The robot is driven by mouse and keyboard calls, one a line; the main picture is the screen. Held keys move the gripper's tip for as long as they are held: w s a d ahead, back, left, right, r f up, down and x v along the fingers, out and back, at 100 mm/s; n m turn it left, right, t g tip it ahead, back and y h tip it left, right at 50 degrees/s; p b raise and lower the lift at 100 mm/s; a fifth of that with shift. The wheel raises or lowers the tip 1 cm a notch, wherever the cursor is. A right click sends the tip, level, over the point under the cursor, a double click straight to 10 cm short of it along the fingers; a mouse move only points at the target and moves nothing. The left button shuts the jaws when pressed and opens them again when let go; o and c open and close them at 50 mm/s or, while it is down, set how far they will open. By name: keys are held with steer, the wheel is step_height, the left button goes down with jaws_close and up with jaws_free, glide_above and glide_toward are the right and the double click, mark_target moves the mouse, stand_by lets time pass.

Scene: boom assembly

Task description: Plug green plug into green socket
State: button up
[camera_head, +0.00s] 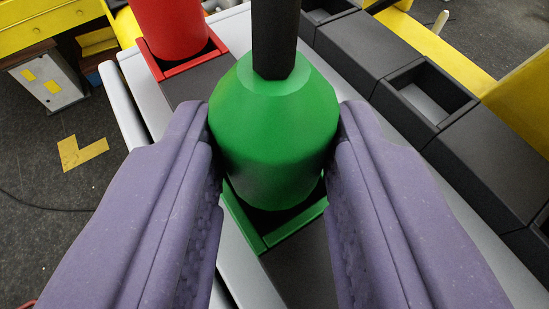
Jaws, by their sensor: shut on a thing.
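The green plug (271,140) is a rounded green body with a dark stem rising from its top. My gripper (274,148) has its two purple fingers shut on the plug's sides. The green socket (263,246) is a square green frame directly below the plug, and its near corner and parts of two sides show. The plug covers the socket's opening, so I cannot tell how deep the plug sits in it. The plug looks roughly upright.
A red plug (171,27) stands in a red square socket (186,62) behind, to the left. Dark blocks, one with an open recess (430,95), run along the right. A yellow beam (440,50) lies beyond. Grey floor with yellow tape (80,154) shows at the left.

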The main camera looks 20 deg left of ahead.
steer(key=shift+f, duration=0.2)
steer(key=o, duration=1.1)
steer(key=v, duration=0.8)
steer(key=shift+p, duration=0.35)
steer(key=shift+w, duration=0.1)
